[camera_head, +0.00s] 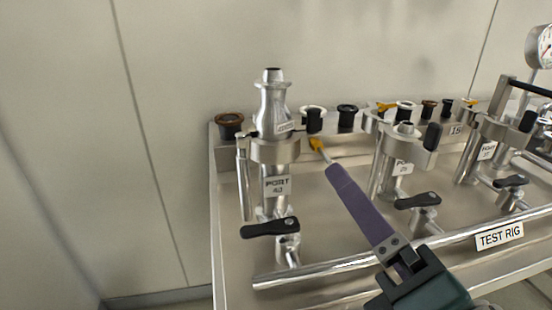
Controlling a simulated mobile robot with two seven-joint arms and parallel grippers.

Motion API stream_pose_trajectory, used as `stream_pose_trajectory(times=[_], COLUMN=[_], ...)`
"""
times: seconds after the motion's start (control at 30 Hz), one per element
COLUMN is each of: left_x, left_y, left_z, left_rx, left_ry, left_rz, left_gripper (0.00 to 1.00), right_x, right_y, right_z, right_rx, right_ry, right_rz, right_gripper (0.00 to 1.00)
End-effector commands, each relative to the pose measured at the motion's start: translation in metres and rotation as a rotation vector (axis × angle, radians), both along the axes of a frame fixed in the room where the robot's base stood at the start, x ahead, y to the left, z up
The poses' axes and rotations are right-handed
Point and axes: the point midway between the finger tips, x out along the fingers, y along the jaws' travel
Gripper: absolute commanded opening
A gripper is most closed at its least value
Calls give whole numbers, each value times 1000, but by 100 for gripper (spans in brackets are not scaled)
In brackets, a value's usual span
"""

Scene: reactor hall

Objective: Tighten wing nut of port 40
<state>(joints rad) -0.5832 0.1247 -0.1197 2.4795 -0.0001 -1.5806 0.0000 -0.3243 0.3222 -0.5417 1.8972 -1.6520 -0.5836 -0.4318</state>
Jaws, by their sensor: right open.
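A small yellow wing nut (316,144) shows just right of the clamp. My right gripper (335,170) comes in from the lower right with a long purple finger. It is open, and its tip is close to the wing nut. The finger is seen nearly edge-on, so I cannot tell whether it touches. My left gripper is not in view.
The test rig has a front rail (340,264) and a "TEST RIG" sign (499,236). A black-handled valve (270,228) is below port 40. Other clamped ports (400,150) stand to the right. Several caps and rings (347,117) line the back ledge. A plain wall (170,100) is behind.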

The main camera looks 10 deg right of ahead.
Motion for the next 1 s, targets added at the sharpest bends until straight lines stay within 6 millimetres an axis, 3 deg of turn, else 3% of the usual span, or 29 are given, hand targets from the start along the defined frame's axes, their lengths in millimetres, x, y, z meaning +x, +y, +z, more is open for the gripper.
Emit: stream_pose_trajectory(times=[0.5, 0.9, 1.0], left_x=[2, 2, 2], left_y=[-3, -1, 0], left_z=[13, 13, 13], left_rx=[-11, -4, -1], left_ry=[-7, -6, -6], left_rz=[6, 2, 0], left_gripper=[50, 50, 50], right_x=[86, 95, 95], right_y=[4, 4, 4], right_z=[2, 2, 2], right_rx=[-4, -3, -3], right_ry=[-4, -3, -3], right_rz=[2, 3, 3], right_gripper=[83, 83, 72])
